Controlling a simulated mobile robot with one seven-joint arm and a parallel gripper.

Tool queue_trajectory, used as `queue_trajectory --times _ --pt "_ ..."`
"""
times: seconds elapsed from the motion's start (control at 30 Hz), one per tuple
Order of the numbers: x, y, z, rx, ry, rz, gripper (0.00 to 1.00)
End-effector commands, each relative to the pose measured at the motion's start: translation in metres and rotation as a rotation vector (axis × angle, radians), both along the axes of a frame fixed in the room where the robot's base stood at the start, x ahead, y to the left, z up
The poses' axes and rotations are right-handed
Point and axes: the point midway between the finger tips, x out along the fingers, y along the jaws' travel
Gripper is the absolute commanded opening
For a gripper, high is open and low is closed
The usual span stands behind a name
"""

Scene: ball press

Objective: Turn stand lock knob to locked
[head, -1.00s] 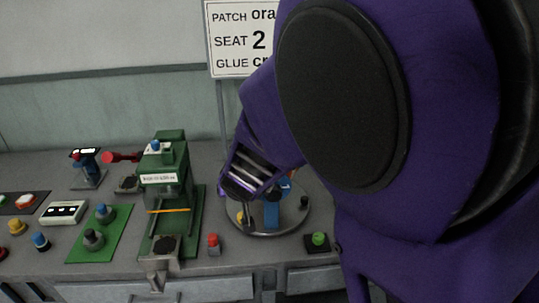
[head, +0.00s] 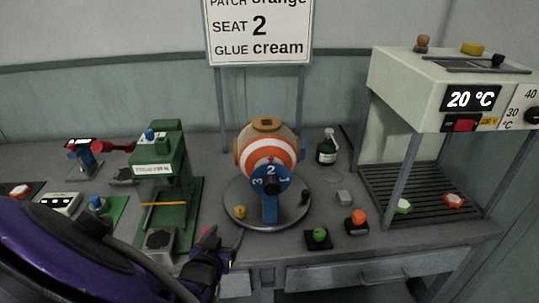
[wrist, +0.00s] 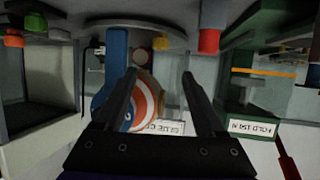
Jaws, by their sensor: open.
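The ball (head: 262,150), striped orange, white and tan, rests on a stand with a round grey base (head: 262,225). A blue post carries a numbered blue dial (head: 270,178) in front of the ball. A small black knob (head: 305,197) sits at the base's right and a yellow knob (head: 240,211) at its left; I cannot tell which is the lock knob or its setting. My gripper (head: 222,250) is open and empty at the bench's front edge, left of and nearer than the base. In the wrist view the fingers (wrist: 158,78) frame the inverted ball (wrist: 147,103), beyond them.
A green press (head: 165,185) stands left of the stand, with a red button (head: 206,232) near my gripper. Green (head: 319,234) and orange (head: 358,216) pieces sit on black blocks at right. An oven-like frame (head: 405,120) stands far right. A dark bottle (head: 327,150) is behind.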

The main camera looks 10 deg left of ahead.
Motion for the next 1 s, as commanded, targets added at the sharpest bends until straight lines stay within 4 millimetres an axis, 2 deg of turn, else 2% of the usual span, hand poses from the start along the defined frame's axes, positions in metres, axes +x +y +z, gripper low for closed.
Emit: queue_trajectory --times 0.1,0.5,0.7,1.0 --pt "0.026 -0.001 -0.013 -0.002 -0.001 -0.004 0.71" --pt "0.102 0.0 -0.044 -0.001 0.001 -0.003 0.71" --pt "0.122 0.001 -0.051 -0.001 0.001 -0.001 0.71" --pt "0.127 0.001 -0.052 -0.001 0.002 0.0 0.71"
